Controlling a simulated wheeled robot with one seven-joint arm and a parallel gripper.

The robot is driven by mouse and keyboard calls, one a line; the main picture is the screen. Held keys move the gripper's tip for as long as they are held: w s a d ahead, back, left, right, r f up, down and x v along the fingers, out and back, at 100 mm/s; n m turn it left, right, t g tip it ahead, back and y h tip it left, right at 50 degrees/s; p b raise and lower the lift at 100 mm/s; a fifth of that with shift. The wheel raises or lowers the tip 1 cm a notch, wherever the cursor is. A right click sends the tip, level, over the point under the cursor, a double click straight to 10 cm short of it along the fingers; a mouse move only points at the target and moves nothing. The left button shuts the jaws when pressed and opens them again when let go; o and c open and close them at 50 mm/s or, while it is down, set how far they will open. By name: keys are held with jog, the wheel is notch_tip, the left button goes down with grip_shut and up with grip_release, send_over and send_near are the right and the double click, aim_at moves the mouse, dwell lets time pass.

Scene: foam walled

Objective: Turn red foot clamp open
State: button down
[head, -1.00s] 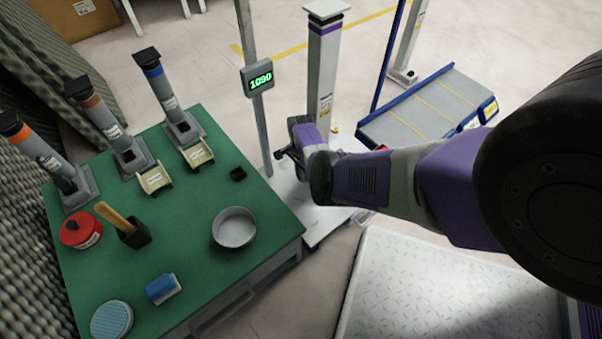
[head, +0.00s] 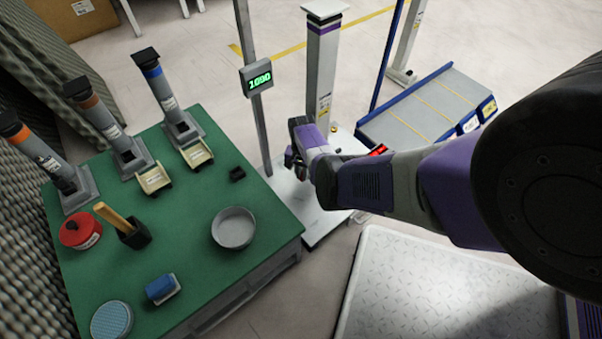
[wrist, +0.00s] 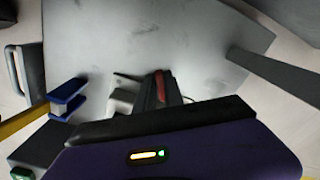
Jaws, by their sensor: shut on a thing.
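My gripper (head: 292,160) is low over the pale base plate of the white post in the head view, at the end of my purple and grey arm. In the wrist view my gripper (wrist: 155,94) is shut on a narrow dark piece with a red edge, the red foot clamp (wrist: 162,82). My purple gripper body hides the clamp's lower part. I cannot tell how far the clamp is turned. In the head view my arm and gripper cover the clamp's place. A small red patch (head: 377,150) shows just behind my arm.
The white post (head: 323,75) and a grey pole with a green-lit display (head: 257,77) stand close by. A green table (head: 190,235) with several items is left. A blue-edged ramp (head: 425,108) is right. A blue bracket (wrist: 68,97) shows in the wrist view.

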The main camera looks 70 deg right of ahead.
jog(key=n, duration=0.4)
jog(key=shift+s, duration=0.2)
jog(key=shift+s+d+n, duration=0.15)
jog(key=shift+n, duration=1.75)
jog(key=c, duration=1.4)
grip_release()
jog(key=shift+c, duration=0.2)
jog(key=shift+r, duration=0.1)
notch_tip(320, 180, up, 8)
jog(key=p, duration=0.5)
jog(key=shift+f+p, duration=0.2)
jog(key=shift+p, duration=0.1)
